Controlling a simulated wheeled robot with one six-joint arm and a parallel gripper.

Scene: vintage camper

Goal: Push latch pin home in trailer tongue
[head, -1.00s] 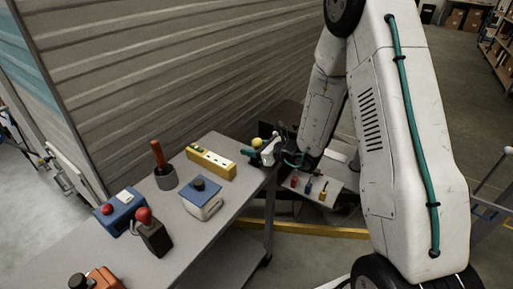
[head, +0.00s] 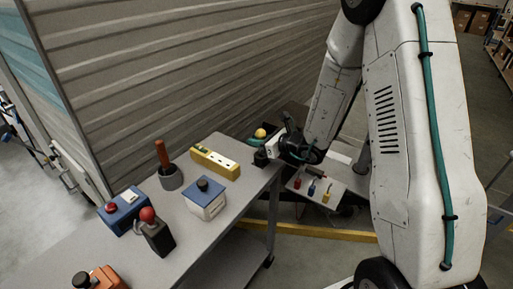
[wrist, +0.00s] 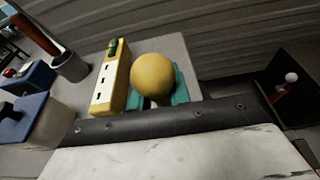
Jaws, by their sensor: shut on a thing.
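A yellow ball (wrist: 153,75) sits between the teal finger pads of my gripper (wrist: 157,92) in the wrist view, one pad on each side. My gripper is shut on it. What is below the ball is hidden, so I cannot tell whether a pin shaft hangs from it. In the head view the ball (head: 260,133) and my gripper (head: 258,144) are at the far end of the grey bench, close to the ribbed wall. I cannot make out a latch pin or its hole in a trailer tongue.
The bench (head: 205,225) holds a yellow slotted block (head: 215,162), a blue-topped white box (head: 204,197), a red-knobbed lever box (head: 155,232) and a brown-handled cup (head: 168,175). A low panel (head: 300,182) with red, blue and yellow handles stands right of the bench.

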